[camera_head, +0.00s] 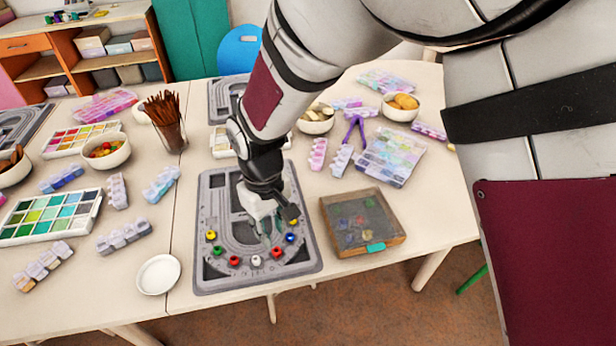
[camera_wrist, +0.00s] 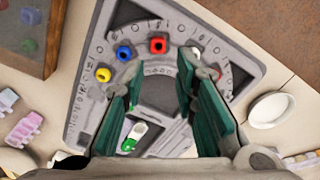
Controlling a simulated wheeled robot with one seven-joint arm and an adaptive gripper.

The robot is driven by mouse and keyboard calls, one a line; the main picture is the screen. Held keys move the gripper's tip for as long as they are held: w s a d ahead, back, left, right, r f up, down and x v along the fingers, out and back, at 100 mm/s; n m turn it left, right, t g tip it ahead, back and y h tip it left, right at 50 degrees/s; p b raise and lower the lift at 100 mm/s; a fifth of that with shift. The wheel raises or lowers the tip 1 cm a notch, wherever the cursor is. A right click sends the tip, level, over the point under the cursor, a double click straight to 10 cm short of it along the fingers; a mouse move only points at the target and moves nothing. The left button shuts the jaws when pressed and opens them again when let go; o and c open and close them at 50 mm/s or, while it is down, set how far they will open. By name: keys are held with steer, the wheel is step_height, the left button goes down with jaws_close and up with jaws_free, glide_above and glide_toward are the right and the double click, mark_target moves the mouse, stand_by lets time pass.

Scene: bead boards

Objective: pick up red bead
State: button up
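The grey bead board (camera_head: 208,275) lies near the table's front edge. A red bead (camera_head: 277,252) sits on its curved front track between a white bead (camera_head: 256,261) and a blue bead (camera_head: 291,238). A second red bead (camera_head: 234,261) sits further left on the track, beside a green bead (camera_head: 217,251). In the wrist view, one red bead (camera_wrist: 157,44) lies just beyond my fingertips, beside the blue bead (camera_wrist: 124,53); another is partly hidden behind the right finger. My gripper (camera_wrist: 162,66) is open and empty above the board, fingers apart.
A wooden box with a clear top (camera_head: 335,238) stands right of the board. A white dish (camera_head: 158,274) lies to the left. A cup of brown sticks (camera_head: 168,125) and several bead trays stand further back. Yellow beads (camera_head: 211,235) are also on the track.

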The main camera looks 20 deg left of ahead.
mark_target(276, 248)
steer(key=shift+d+f, duration=0.15)
steer(key=shift+f, duration=1.65)
steer(key=shift+d+f, duration=0.1)
steer(key=shift+f, duration=1.65)
steer(key=c, duration=0.4)
steer(key=shift+c, duration=0.2)
